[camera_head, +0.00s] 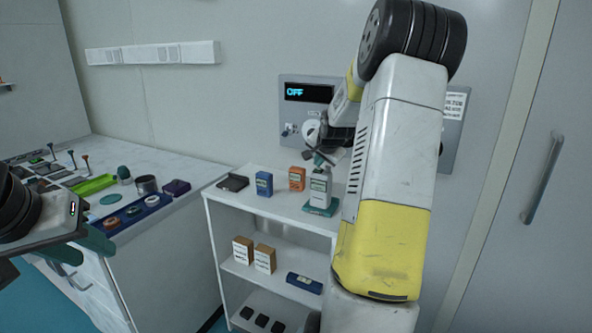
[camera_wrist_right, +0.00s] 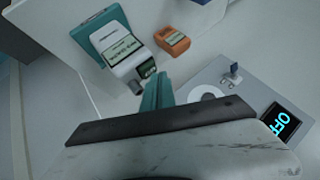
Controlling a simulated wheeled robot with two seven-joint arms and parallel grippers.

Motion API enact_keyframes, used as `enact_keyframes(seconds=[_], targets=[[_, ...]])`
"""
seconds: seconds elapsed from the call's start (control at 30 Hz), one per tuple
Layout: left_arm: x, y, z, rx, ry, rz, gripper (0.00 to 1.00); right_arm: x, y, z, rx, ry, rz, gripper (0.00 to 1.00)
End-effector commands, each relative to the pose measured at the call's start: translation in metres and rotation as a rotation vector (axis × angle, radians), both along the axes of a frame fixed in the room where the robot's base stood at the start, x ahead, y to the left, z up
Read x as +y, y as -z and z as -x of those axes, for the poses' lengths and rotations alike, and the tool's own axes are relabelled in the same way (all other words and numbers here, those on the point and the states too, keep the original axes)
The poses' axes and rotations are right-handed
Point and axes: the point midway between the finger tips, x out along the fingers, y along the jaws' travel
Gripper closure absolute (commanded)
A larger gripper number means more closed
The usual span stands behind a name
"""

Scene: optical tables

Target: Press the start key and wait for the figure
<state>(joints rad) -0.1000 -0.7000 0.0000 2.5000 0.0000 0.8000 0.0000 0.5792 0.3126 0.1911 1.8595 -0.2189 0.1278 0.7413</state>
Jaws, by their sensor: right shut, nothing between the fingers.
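A grey wall panel (camera_head: 283,103) carries a dark display (camera_head: 308,93) that reads OFF; the display also shows in the right wrist view (camera_wrist_right: 282,122). A small switch (camera_head: 289,130) sits below it, also in the right wrist view (camera_wrist_right: 234,75). A white device (camera_head: 320,186) stands on a teal base (camera_head: 322,210) on the shelf; the right wrist view shows the device (camera_wrist_right: 117,42) with a small dark screen. My right gripper (camera_head: 318,160) is shut and empty above this device; its teal fingertips (camera_wrist_right: 158,85) look close to it. My left gripper (camera_head: 98,243) is at the left edge, its opening unclear.
A blue box (camera_head: 264,184), an orange box (camera_head: 297,179) and a dark tray (camera_head: 232,183) share the shelf top. Cartons (camera_head: 243,250) stand on the shelf below. The left bench (camera_head: 165,240) holds a blue tray and several tools. A door (camera_head: 540,110) is at right.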

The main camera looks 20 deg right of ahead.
Motion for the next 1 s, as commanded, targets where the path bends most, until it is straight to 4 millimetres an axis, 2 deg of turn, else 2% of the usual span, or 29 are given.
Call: enact_keyframes(seconds=[0.63, 1.0], targets=[[0.0000, 0.0000, 0.0000, 0.000, 0.000, 0.000, 0.64, 0.0003, 0.0085, 0.0002, 0.002, 0.000, -0.002, 1.00], [0.0000, 0.0000, 0.0000, 0.000, 0.000, 0.000, 0.64, 0.0002, 0.0069, 0.0002, 0.001, 0.001, -0.001, 1.00]])
